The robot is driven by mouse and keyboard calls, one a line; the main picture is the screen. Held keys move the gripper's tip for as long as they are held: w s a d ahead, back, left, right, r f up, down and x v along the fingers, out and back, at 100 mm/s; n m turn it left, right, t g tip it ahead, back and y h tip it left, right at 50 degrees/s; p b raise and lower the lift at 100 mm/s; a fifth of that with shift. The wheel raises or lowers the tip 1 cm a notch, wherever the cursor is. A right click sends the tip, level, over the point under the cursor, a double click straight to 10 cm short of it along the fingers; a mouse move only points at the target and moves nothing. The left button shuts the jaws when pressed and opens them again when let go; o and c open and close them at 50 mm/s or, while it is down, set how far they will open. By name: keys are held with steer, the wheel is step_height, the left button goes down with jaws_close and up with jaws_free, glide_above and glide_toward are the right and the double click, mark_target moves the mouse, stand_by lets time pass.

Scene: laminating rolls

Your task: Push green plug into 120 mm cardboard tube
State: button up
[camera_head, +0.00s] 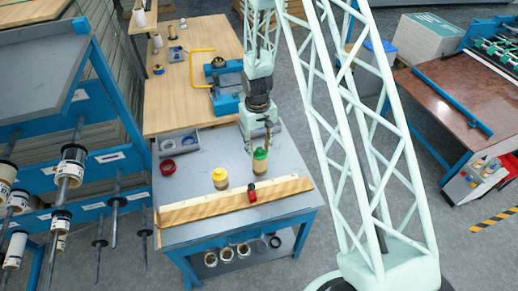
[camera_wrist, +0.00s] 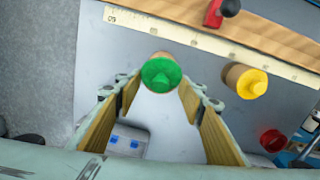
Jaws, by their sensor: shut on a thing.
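The green plug (camera_head: 260,154) sits at the top of a cardboard tube standing on the grey table. In the wrist view the green plug (camera_wrist: 160,76) is between my fingertips, with a strip of the brown tube (camera_wrist: 161,56) showing behind it. I cannot tell how deep the plug sits in the tube. My gripper (camera_head: 261,146) points down at the plug from above and is shut on it. In the wrist view my gripper's fingers (camera_wrist: 159,95) flank the plug.
A yellow plug on a tube (camera_head: 220,178) stands to the left. A wooden strip with a ruler (camera_head: 215,206) and a red clamp (camera_head: 252,193) lie along the front edge. A red ring (camera_head: 168,166) and a grey tray (camera_head: 180,143) are at the back left.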

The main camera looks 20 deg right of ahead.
steer(key=shift+o, duration=0.3)
steer(key=shift+s+f+b, duration=0.2)
steer(key=shift+f+b, duration=0.3)
steer(key=shift+f, duration=0.05)
steer(key=shift+o, duration=1.4)
steer(key=shift+f, duration=0.25)
steer(key=shift+c, duration=0.7)
steer(key=c, duration=0.3)
steer(key=o, duration=1)
steer(key=shift+w+r, duration=0.1)
steer(key=shift+w+r, duration=0.1)
steer(key=shift+r, duration=0.15)
steer(key=shift+a+r, duration=0.1)
steer(key=shift+r, duration=5.7)
